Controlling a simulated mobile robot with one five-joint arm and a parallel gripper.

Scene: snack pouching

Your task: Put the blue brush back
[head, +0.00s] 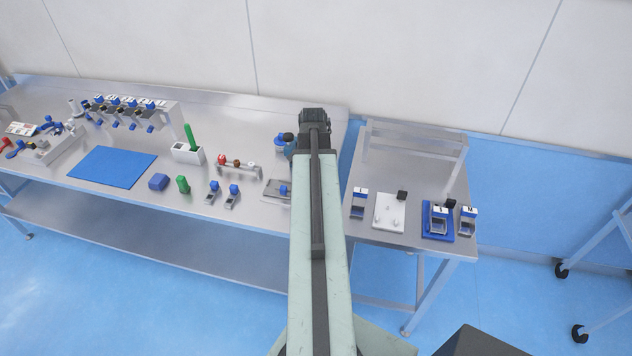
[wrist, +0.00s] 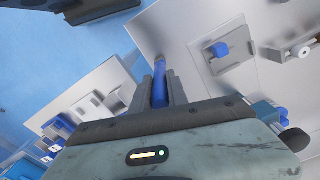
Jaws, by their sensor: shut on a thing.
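In the wrist view the blue brush (wrist: 160,82) is a slim blue handle with a small brownish end. My gripper (wrist: 161,90) is shut on it, one grey finger on each side. The brush points away from the wrist, over or near the edge of a grey metal surface; I cannot tell if it touches anything. In the head view my arm hides the gripper's fingers and the brush. A small rack (head: 240,166) with red and brown round-topped pieces stands left of my arm; I cannot tell whether it is the brush's place.
A white holder (head: 181,154) with a green tool and a blue mat (head: 112,167) are farther left. The right table (head: 415,230) holds a white board (head: 390,209) and blue-and-white stands. A gap separates the tables.

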